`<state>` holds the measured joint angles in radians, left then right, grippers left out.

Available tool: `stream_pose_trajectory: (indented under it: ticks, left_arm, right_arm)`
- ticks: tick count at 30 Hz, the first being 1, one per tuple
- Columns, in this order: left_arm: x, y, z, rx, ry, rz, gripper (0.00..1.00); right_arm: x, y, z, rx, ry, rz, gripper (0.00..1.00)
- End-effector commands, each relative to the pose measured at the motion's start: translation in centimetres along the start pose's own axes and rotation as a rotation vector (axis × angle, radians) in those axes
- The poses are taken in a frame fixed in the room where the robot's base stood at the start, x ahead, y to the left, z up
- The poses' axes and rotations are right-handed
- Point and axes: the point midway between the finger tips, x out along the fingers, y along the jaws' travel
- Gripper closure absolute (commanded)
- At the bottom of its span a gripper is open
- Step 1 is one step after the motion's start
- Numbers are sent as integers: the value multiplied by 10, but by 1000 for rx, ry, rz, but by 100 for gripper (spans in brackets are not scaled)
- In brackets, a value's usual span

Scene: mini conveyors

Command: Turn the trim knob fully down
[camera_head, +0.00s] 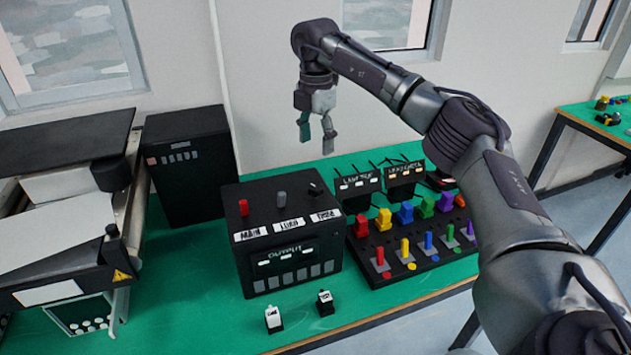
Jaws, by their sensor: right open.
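The black control box (257,216) stands on the green table, with a red knob (243,207), a grey knob (281,199) and a black knob (314,189) on its top. White labels lie in front of the knobs; the right one, at the black knob, seems to read TRIM (325,215). The black knob looks tilted or turned, but its exact setting is too small to tell. My right gripper (317,143) hangs with fingers down above and behind the box, apart from the knobs. It is open and empty. My left gripper is not in view.
A board with coloured blocks and pegs (412,262) stands right of the box, with two small labelled boxes (358,186) behind it. A black cabinet (190,165) and a conveyor (70,245) are at left. Two small labelled switches (273,319) stand in front.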

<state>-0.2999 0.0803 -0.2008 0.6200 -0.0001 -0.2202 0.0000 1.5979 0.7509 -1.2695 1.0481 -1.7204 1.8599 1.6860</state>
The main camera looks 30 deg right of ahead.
Motion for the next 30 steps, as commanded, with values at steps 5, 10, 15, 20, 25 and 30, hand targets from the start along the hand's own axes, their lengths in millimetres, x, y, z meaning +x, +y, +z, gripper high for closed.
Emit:
stream_pose_trajectory:
  ticks: [5,10,15,20,25,30]
  left_arm:
    - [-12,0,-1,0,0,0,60]
    - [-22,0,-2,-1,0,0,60]
    - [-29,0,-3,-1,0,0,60]
    - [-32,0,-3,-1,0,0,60]
    - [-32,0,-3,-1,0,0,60]
    - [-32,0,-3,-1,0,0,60]
  right_arm:
    - [36,-1,-1,-2,2,-5,36]
    - [72,-1,-1,-2,2,-3,36]
    - [100,0,-2,-3,4,-1,36]
    - [115,0,-2,-4,4,0,36]
    - [120,0,-2,-5,3,3,36]
    - [120,0,-2,-5,4,3,36]
